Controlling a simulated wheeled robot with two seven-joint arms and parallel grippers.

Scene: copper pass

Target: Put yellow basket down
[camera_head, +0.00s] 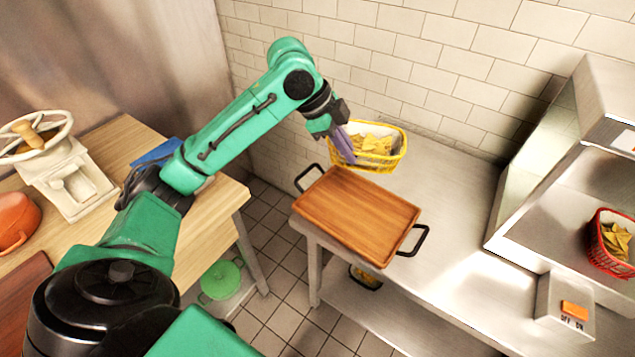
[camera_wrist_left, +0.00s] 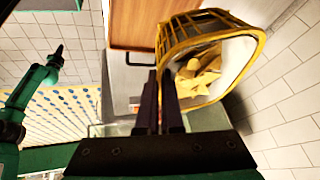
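The yellow basket (camera_head: 372,160) is a wire basket with a pale liner and yellow chips inside. In the head view it is at the back of the steel counter, by the tiled wall. My left gripper (camera_head: 345,147) has its purple fingers at the basket's left rim. In the left wrist view, the fingers (camera_wrist_left: 161,88) close on the rim of the basket (camera_wrist_left: 185,38). Whether its base touches the counter cannot be told. A green arm with a dark tip (camera_wrist_left: 57,54), seemingly my right one, shows at the left of the wrist view; its finger state is unclear.
A wooden tray (camera_head: 358,213) with black handles lies on the steel counter (camera_head: 455,200), just in front of the basket. A red basket (camera_head: 612,243) of chips stands in the steel unit at right. The counter right of the yellow basket is bare.

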